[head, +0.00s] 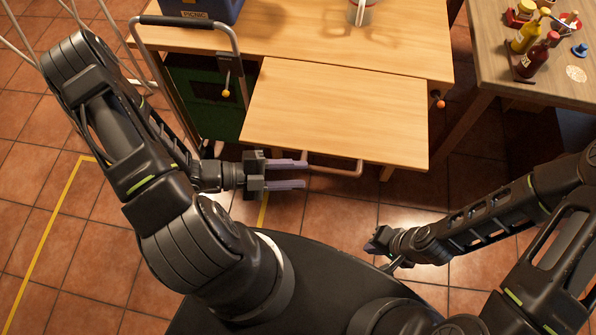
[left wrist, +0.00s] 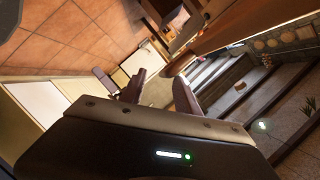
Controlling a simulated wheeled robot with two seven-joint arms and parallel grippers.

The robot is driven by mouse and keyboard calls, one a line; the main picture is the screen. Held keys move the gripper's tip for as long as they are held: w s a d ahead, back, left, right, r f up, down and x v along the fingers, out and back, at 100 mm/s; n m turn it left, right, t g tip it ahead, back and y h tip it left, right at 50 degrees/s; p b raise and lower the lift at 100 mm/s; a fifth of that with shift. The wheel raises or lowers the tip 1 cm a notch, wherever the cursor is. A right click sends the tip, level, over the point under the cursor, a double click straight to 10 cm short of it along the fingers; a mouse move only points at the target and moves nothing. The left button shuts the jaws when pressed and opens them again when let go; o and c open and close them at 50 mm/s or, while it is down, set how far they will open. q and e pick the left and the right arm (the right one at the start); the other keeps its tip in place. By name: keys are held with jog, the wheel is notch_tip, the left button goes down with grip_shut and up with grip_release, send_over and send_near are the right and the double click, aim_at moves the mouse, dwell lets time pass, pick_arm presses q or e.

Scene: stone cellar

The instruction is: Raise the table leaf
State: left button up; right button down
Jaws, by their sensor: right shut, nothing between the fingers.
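The table leaf (head: 335,110) is a light wooden panel at the near edge of the wooden table (head: 330,45). It slopes down from the tabletop toward me. A rounded bar (head: 345,171) shows under its near edge. My left gripper (head: 303,174) is open and empty, its two fingers apart beside the leaf's near left part. From above I cannot tell its height below the edge. Its fingers also show spread in the left wrist view (left wrist: 158,92), with nothing between them. My right gripper (head: 378,244) is shut and empty, low and away from the leaf.
A cart handle (head: 190,21) and a green box (head: 205,100) stand at left. A side table (head: 500,65) with bottles stands at right. Tiled floor near the right gripper is clear.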

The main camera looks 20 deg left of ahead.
pick_arm(q)
jog(key=p+v, duration=0.3)
jog(key=v, duration=0.5)
jog(key=shift+w+a+r, duration=0.2)
jog(key=shift+w+r, duration=0.1)
jog(key=shift+r, duration=0.1)
dwell(0.8)
